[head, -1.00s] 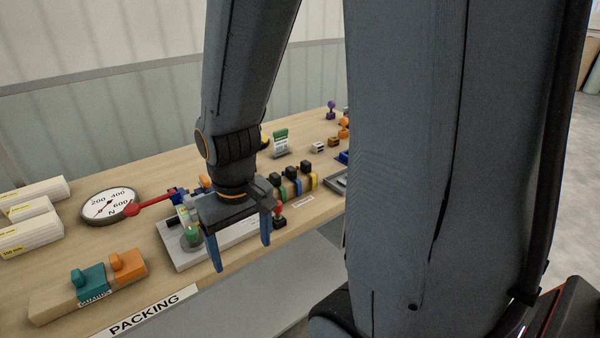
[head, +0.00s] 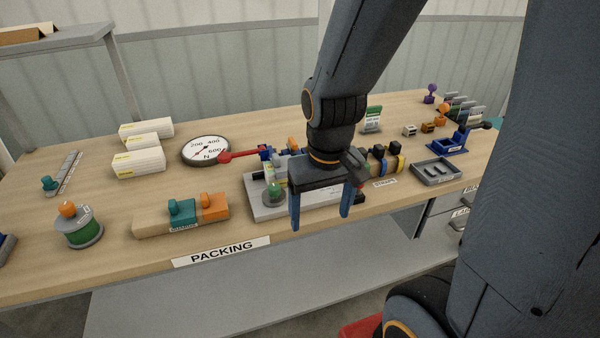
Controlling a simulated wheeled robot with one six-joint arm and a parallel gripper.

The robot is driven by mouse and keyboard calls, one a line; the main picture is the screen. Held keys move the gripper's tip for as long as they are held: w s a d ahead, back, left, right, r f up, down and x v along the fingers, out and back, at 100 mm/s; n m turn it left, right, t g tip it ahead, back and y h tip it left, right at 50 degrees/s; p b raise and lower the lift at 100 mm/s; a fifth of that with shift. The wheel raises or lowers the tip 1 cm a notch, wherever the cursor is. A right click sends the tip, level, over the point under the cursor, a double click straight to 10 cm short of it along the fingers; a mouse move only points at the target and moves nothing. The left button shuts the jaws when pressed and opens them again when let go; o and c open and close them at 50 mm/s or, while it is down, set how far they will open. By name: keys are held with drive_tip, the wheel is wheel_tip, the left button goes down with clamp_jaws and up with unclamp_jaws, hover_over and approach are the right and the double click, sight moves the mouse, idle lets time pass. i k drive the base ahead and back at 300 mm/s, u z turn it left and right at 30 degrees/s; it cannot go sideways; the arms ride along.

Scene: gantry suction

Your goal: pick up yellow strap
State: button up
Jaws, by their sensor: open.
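The yellow strap (head: 401,164) is the rightmost of a short row of black-topped straps on the bench, behind a small white label (head: 385,183). A blue strap (head: 385,166) stands just left of it. My gripper partly hides the left end of the row. My gripper (head: 320,220) points down, with its two blue fingers apart and nothing between them. It appears in front of the grey-white fixture plate, left of the yellow strap and apart from it.
A grey tray (head: 437,172) lies right of the straps, with a blue holder (head: 449,146) behind it. A round dial (head: 206,151) and teal and orange blocks stand farther left.

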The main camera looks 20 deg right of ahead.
sight(395, 148)
drive_tip(key=k, duration=1.3)
drive_tip(key=z, duration=0.7)
drive_tip(key=i, duration=1.65)
drive_tip(key=u, duration=0.65)
